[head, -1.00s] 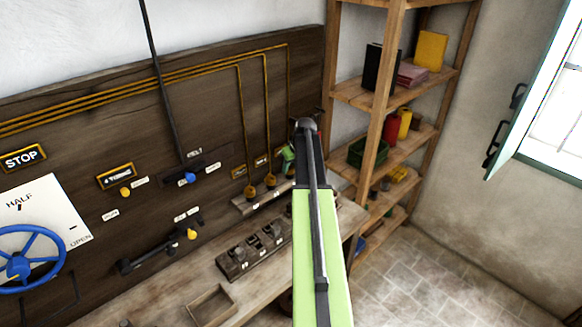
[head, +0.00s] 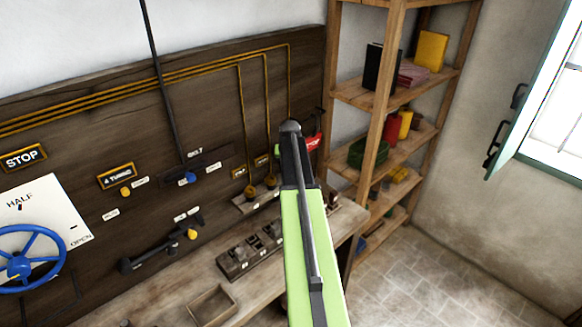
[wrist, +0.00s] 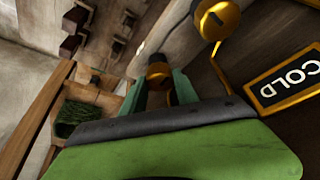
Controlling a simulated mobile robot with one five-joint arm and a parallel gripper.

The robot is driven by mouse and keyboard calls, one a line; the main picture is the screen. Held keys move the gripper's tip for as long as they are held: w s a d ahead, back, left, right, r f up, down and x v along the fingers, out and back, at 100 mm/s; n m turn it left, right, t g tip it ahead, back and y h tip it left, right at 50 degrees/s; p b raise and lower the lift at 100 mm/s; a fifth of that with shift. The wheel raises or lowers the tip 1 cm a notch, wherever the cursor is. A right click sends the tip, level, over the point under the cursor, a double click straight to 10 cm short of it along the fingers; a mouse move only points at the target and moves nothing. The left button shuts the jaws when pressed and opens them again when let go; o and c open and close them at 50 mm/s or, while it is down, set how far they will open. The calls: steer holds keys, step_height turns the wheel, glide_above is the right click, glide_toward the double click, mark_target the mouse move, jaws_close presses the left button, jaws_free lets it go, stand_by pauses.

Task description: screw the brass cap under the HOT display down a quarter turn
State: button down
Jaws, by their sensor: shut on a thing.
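My gripper (wrist: 158,92) shows in the wrist view, its two green fingers closed on either side of a brass cap (wrist: 157,70). The arm hides the fingers and this cap in the head view. Another brass cap (wrist: 215,18) stands apart to the right in the wrist view, beside the COLD display (wrist: 287,80), which appears upside down. The HOT display cannot be read in either view; my gripper's body covers the panel behind the held cap. In the head view two brass caps (head: 250,191) (head: 270,181) show at pipe ends left of my arm.
A workbench (head: 185,275) with dark blocks (head: 250,250) runs below the panel. Wooden shelves (head: 385,100) stand close on the right, with a green crate (head: 370,152). A red object (head: 313,142) is just right of my arm's far end.

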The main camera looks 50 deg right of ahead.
steer(key=shift+m, duration=0.3)
steer(key=c, duration=0.9)
jaws_free()
steer(key=shift+c, duration=0.2)
steer(key=p+v, duration=1.6)
steer(key=v, duration=0.1)
steer(key=shift+r, duration=0.2)
steer(key=shift+w, duration=0.1)
